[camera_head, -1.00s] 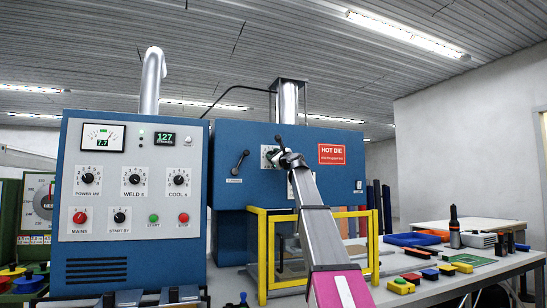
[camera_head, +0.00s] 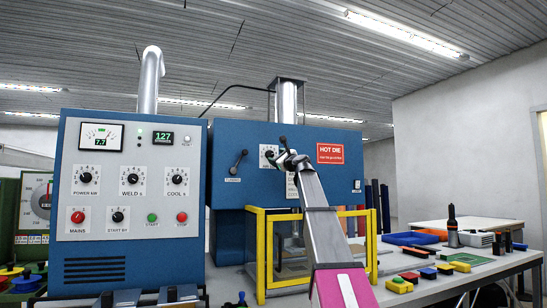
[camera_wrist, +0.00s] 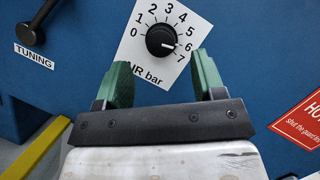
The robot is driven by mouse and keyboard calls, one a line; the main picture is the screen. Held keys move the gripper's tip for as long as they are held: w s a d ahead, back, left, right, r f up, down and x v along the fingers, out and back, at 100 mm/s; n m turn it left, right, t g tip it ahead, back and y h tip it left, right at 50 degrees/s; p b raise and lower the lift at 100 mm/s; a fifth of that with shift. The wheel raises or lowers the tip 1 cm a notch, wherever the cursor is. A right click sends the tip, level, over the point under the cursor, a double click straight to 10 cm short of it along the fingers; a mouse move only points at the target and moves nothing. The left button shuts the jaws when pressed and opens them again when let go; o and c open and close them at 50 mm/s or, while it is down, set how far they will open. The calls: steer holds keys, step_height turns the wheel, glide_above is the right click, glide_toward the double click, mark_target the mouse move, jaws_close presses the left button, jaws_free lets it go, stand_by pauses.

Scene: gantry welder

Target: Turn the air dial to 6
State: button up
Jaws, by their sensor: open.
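The air dial (camera_wrist: 160,41) is a round black knob on a white plate numbered 0 to 7, labelled "bar". Its pale pointer mark faces right and slightly down, near the 6; I cannot tell whether it sits exactly on it. The plate also shows on the blue machine in the head view (camera_head: 265,151). My gripper (camera_wrist: 156,78) has its two green fingers apart, with nothing between them. In the wrist view the fingertips lie below the knob, left and right of it, and appear clear of it. My gripper in the head view (camera_head: 285,155) is just right of the dial.
A tuning lever (camera_wrist: 38,22) is left of the dial. A red hot-die sign (camera_head: 329,153) is to the right. A yellow guard frame (camera_head: 262,250) stands below. The grey-fronted control panel (camera_head: 130,180) with several dials is at the left.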

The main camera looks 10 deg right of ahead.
steer(key=v, duration=0.6)
steer(key=shift+s, duration=0.15)
steer(key=shift+s+d+f, duration=0.1)
steer(key=shift+f, duration=0.05)
